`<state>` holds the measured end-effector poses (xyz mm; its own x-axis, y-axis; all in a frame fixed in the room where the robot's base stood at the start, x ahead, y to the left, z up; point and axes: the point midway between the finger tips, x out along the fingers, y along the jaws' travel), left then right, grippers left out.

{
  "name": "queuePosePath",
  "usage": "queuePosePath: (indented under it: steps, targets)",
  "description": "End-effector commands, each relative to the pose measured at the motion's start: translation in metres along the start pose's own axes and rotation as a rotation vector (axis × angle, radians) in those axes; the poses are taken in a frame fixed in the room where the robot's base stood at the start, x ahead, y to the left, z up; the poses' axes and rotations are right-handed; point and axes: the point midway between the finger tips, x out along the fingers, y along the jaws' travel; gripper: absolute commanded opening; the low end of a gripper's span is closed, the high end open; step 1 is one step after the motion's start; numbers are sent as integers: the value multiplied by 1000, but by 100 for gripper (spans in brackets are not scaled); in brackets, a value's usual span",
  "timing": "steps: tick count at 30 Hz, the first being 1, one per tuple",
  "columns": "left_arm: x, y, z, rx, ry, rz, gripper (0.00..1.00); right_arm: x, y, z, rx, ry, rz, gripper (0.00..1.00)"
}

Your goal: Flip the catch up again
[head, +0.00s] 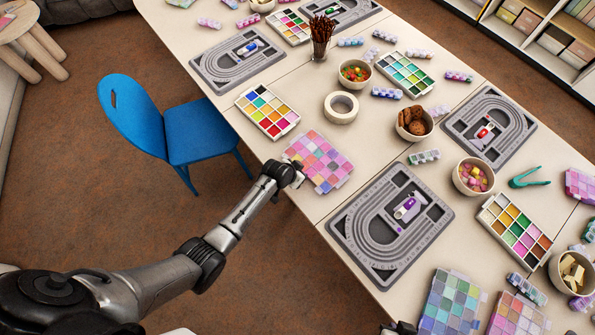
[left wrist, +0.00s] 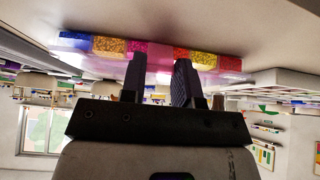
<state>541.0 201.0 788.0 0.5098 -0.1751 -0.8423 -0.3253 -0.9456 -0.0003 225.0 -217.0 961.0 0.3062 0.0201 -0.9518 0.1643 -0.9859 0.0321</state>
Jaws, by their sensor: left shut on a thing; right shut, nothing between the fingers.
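A closed bead box with pink and lilac squares (head: 322,160) lies near the table's near edge in the head view. My left gripper (head: 298,174) is low at the box's near left side. In the left wrist view, the box's coloured side (left wrist: 210,62) runs behind my left fingers (left wrist: 160,80). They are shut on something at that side. The catch itself cannot be made out; the fingers and wrist hide that part. My right gripper (head: 399,328) only just shows at the bottom edge of the head view, shut and empty.
A blue chair (head: 200,143) stands by the table's edge. Bare table lies between the box and the board.

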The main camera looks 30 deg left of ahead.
Motion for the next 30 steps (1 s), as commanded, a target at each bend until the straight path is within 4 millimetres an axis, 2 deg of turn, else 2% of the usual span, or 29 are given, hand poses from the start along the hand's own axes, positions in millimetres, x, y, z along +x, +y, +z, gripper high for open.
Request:
queuePosePath:
  steps: [14, 15, 21, 23, 30]
  targets:
    - [1, 0, 0, 1, -12, 0, 5, -2, -1, -1, 3, 0, -2, 0]
    - [1, 0, 0, 0, -12, 0, 32, -2, -1, -1, 3, -1, -2, 0]
    - [0, 0, 0, 0, -12, 0, 51, -2, 1, 0, -2, -1, 1, 0]
    - [0, 0, 0, 0, -12, 0, 55, -2, 1, 0, -4, -2, 3, 0]
    - [-1, 0, -1, 0, -11, 0, 55, -2, 2, 0, -7, -2, 5, 0]
